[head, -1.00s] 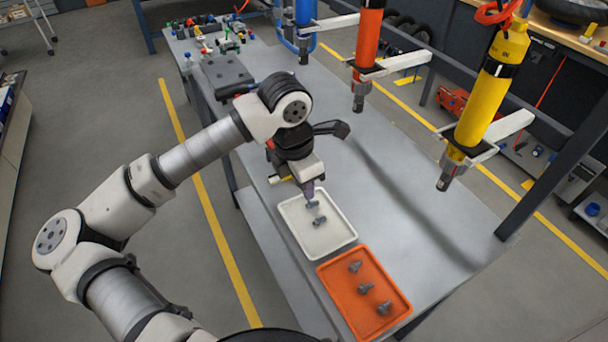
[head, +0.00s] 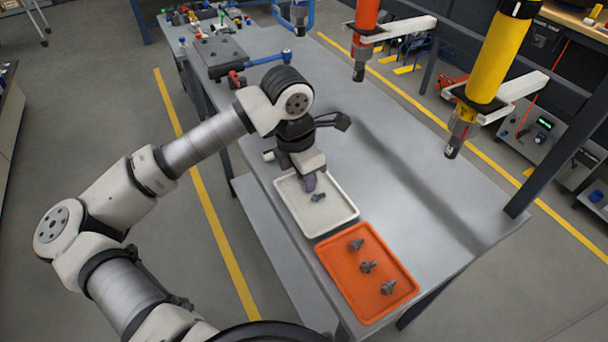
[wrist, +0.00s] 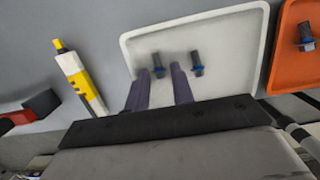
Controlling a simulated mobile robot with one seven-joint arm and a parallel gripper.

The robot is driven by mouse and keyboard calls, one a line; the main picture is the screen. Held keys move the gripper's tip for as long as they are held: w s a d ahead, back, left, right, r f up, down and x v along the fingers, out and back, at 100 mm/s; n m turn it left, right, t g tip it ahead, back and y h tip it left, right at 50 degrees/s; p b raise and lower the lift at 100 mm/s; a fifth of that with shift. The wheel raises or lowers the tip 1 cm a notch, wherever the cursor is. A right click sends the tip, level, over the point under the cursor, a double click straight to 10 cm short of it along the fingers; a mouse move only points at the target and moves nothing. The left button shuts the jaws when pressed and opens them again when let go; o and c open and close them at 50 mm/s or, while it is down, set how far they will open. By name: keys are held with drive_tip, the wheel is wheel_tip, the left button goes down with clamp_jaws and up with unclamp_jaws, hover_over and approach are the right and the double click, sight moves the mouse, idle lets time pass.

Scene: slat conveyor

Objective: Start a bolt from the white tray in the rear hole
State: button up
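The white tray (head: 347,215) lies on the grey table and holds two dark bolts with blue-looking collars. One bolt (head: 318,197) shows in the head view; it also shows in the wrist view (wrist: 196,63), just right of the right finger. The other bolt (wrist: 158,62) appears between my fingertips in the wrist view and is hidden by my gripper in the head view. My gripper (head: 310,186) is low over the tray's far part; in the wrist view its purple fingers (wrist: 160,72) are apart. A dark plate (head: 218,51) stands at the table's far end; I cannot tell which hole is the rear one.
An orange tray (head: 340,262) with three bolts lies nearer, beside the white tray. A yellow-and-white tool (wrist: 80,75) lies left of the tray. Orange and yellow tools (head: 490,60) hang above the right side. The table's middle is clear.

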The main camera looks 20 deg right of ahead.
clamp_jaws()
drive_tip(key=shift+r+p, duration=0.95)
drive_tip(key=shift+r, duration=1.6)
drive_tip(key=shift+s+f, duration=0.1)
